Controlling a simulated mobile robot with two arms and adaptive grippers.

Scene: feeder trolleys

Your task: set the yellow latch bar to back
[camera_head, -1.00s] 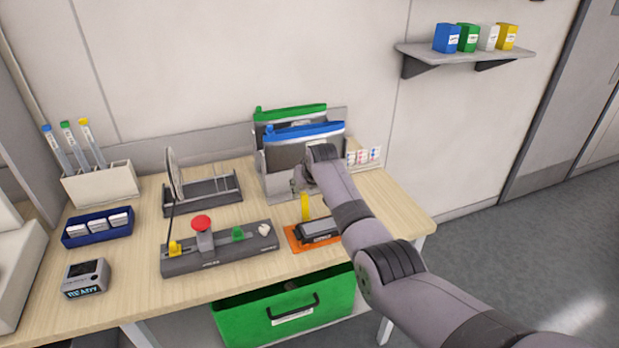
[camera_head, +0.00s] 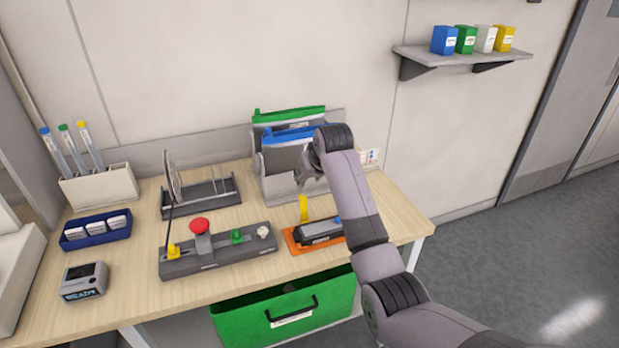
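A yellow bar (camera_head: 304,208) stands upright at the back left of a black device (camera_head: 317,231) on an orange base (camera_head: 293,247). It appears to be the latch bar. My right gripper (camera_head: 307,173) is above and behind the yellow bar, in front of the grey file holder, apart from the bar. Its fingers are small and partly hidden by my wrist, so I cannot tell whether they are open. My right forearm covers the right end of the device. My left gripper is not in view.
A grey control box (camera_head: 220,258) with a red button (camera_head: 200,225) and yellow and green knobs stands to the left. Behind is a file holder (camera_head: 272,187) with blue and green folders. A green drawer (camera_head: 240,325) is open below the table edge.

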